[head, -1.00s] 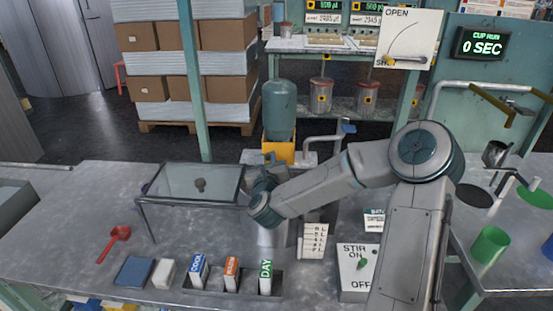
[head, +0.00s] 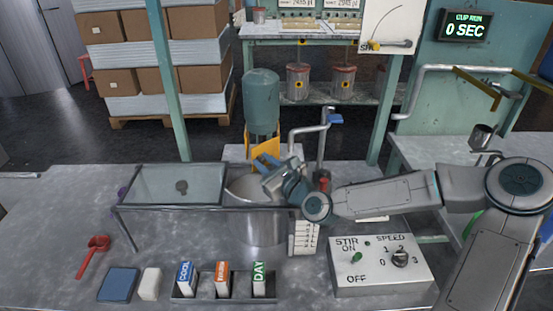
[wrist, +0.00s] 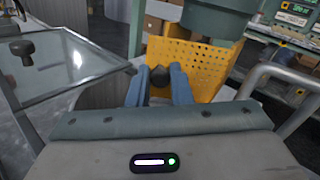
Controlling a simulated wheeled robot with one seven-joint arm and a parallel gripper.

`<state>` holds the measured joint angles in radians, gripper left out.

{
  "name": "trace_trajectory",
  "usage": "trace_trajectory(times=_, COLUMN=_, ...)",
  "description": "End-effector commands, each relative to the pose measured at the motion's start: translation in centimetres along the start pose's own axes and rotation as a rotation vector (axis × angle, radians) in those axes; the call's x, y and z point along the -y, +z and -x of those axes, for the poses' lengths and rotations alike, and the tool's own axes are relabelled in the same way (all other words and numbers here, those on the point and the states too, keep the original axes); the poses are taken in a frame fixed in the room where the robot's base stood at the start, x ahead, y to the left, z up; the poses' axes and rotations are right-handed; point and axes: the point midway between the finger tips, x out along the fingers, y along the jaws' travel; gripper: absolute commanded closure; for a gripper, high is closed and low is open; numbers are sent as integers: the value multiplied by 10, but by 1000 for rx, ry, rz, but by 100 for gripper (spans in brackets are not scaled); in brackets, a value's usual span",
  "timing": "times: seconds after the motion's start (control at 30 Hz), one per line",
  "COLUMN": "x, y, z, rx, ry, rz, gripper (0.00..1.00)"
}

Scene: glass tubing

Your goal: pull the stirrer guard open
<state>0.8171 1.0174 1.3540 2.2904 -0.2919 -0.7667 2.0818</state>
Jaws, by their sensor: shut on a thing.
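The stirrer guard is the yellow perforated panel (head: 265,153), standing upright at the back of the metal pot (head: 262,230). In the wrist view the guard (wrist: 205,62) is just beyond my fingers. My gripper (head: 267,162) is above the pot's back rim. In the wrist view my gripper (wrist: 160,82) has its blue fingers on either side of a dark round knob (wrist: 159,75) and is shut on it. The knob is in front of the guard; its join to the panel is hidden. Part of the pot's open top shows left of my wrist.
A glass lid (head: 160,185) on a metal frame is left of the pot. A bent pipe (head: 305,130) with a blue handle stands behind right. A stir switch box (head: 380,265) is at front right. Labelled packets (head: 222,277) sit in a front tray.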

Motion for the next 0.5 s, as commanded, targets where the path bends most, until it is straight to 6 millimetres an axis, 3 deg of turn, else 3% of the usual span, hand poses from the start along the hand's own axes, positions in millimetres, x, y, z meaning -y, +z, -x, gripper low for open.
trace_trajectory(times=0.47, x=-5, y=1, z=-1, rx=5, ry=22, rz=0, gripper=100)
trace_trajectory(times=0.5, x=-5, y=1, z=-1, rx=5, ry=21, rz=0, gripper=70)
